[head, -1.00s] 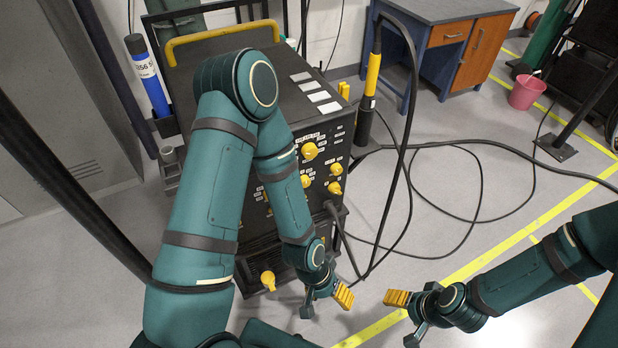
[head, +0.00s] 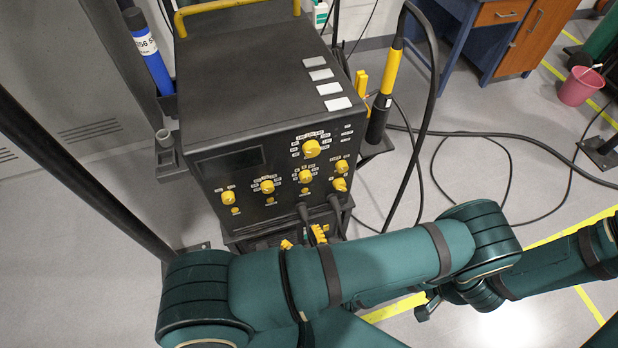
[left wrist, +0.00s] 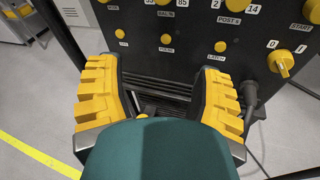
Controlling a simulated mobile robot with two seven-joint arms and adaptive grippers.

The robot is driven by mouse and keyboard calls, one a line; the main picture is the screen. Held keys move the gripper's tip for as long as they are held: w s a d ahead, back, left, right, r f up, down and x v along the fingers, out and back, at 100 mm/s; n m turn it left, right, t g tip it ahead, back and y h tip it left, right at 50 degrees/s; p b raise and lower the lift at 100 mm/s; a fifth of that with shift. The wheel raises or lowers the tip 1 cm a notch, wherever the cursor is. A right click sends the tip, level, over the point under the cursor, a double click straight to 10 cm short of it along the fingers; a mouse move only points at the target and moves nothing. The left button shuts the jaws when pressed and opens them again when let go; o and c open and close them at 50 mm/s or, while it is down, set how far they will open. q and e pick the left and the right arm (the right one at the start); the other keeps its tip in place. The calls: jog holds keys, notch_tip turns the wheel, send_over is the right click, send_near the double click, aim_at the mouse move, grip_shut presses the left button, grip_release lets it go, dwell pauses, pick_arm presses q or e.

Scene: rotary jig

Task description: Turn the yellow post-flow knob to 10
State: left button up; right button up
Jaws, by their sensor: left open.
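The post-flow knob (head: 305,176) is yellow, on the front panel of the black machine, right end of the row of three knobs. Its pointer setting is too small to read. In the left wrist view its POST S label stands at the top edge, between 2 and 14, and the knob is mostly cut off there. My left gripper (head: 303,240) is low in front of the panel, below the knob, partly hidden by my arm. In the left wrist view the left gripper (left wrist: 160,85) has its yellow fingers wide apart, with nothing between them. My right gripper's fingers are hidden.
Other yellow knobs crowd the panel, including a large upper knob (head: 312,148) and a 0/1 switch (left wrist: 281,62). The latch button (left wrist: 220,46) sits under the post-flow knob. Black cables leave the lower panel. A torch (head: 385,90) stands in a holder at right.

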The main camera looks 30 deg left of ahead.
aim_at(307, 180)
pick_arm(q)
jog(key=w+d+r+m+t+h, duration=0.2)
jog(key=w+d+m+t, duration=0.15)
jog(key=w+t, duration=0.25)
jog(key=shift+m, duration=0.45)
jog(key=x, duration=0.9)
jog(key=b+x, duration=0.1)
jog(key=x, duration=0.3)
jog(key=shift+s+a+r, duration=0.2)
jog(key=shift+a+r, duration=0.15)
jog(key=shift+a, duration=0.15)
grip_shut()
